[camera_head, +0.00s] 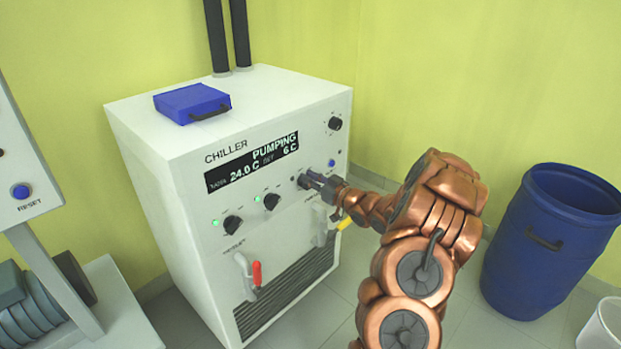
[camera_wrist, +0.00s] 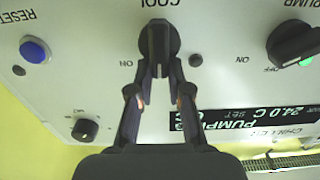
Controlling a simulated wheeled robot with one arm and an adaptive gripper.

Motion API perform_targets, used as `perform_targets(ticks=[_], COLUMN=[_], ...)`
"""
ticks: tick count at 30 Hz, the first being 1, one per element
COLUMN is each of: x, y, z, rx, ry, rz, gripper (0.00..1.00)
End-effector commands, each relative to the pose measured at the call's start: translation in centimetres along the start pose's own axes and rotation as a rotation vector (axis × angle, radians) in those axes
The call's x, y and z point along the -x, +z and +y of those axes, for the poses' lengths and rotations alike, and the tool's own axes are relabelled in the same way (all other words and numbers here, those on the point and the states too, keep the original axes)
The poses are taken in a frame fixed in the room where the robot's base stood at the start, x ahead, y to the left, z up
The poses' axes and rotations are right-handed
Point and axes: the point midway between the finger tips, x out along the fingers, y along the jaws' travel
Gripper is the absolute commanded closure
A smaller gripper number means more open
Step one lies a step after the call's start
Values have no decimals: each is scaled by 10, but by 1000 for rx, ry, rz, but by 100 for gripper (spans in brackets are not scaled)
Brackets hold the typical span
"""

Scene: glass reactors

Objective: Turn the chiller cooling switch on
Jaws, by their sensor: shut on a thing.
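The white chiller (camera_head: 180,150) stands against the wall. Its display (camera_head: 252,163) reads PUMPING, 24.0 C, set 6 C. The dark round cooling switch (camera_wrist: 160,38), labelled COOL, sits on the front panel at the right of the knob row. Its handle is between the fingertips of my gripper (camera_wrist: 158,66), which is shut on it. In the head view my gripper (camera_head: 316,182) reaches the panel from the right and partly hides the switch. The small lamp (camera_wrist: 196,60) beside the switch is dark.
The pump knob (camera_wrist: 293,43) has a green lit lamp. Another knob (camera_head: 232,225) also has a green lamp. A blue reset button (camera_wrist: 33,50) and a small knob (camera_wrist: 85,130) are nearby. Valves with red (camera_head: 257,273) and yellow handles sit below. A blue barrel (camera_head: 545,250) stands right.

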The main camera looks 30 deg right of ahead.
Motion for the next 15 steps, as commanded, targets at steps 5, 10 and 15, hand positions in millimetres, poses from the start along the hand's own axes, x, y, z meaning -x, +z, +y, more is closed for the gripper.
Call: perform_targets(ticks=[5, 10, 15], x=[-2, -2, -2], y=[-5, -8, -8], z=[0, 1, 4], rx=[-41, -129, -253], ry=[-2, -4, -4], rz=[1, 2, -1], gripper=[100, 100, 100])
